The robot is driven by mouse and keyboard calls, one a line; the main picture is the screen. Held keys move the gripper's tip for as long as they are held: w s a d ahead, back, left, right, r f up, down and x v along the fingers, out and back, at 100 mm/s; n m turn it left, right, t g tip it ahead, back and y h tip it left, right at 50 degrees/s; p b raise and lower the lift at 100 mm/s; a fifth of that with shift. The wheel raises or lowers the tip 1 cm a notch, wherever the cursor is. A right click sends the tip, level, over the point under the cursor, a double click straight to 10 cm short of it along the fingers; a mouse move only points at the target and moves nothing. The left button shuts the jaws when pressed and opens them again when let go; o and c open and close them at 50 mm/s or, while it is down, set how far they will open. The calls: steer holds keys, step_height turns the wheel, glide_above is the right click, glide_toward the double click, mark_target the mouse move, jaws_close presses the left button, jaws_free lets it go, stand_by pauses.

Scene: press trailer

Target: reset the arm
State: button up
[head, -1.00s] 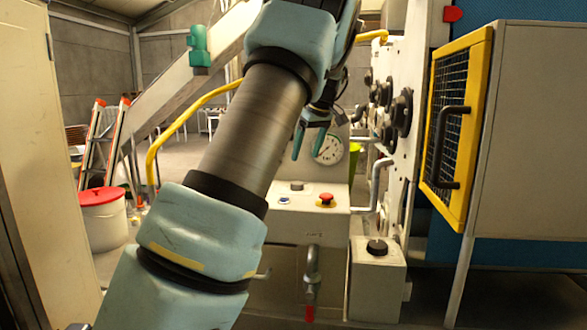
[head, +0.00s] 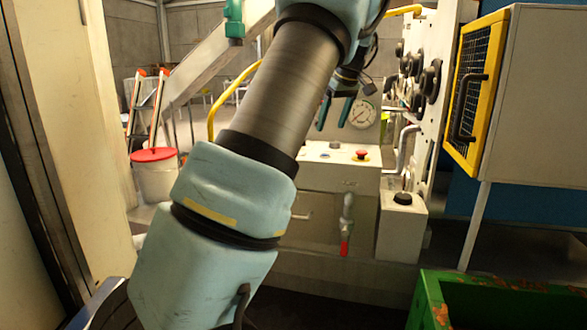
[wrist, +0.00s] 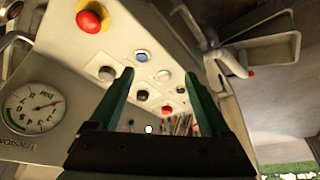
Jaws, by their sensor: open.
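My arm rises from the bottom left of the head view and bends over at the top. My gripper (head: 334,112) hangs from it with its teal fingers pointing down, in front of the press panel and left of the round gauge (head: 363,114). In the wrist view the two fingers (wrist: 160,100) stand apart with nothing between them. Beyond them lies the control panel with several buttons (wrist: 142,56), a red emergency knob (wrist: 92,18) and the gauge (wrist: 34,108) at left.
A yellow-framed mesh door (head: 466,92) on a cabinet stands at right. A green crate (head: 428,300) is at the lower right. A red-lidded bucket (head: 155,175) and a ladder stand at left. A red-handled valve (head: 345,225) hangs below the panel. A pale door panel is at far left.

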steer(key=s+a+f+m+g+h, duration=0.2)
steer(key=s+a+f+m, duration=0.2)
steer(key=s+a+f, duration=1.05)
steer(key=s+a+f+m, duration=0.1)
steer(key=s+f, duration=0.1)
steer(key=s, duration=0.5)
steer(key=s+a+f+m, duration=0.2)
steer(key=s, duration=0.6)
steer(key=shift+c, duration=0.3)
stand_by(0.7)
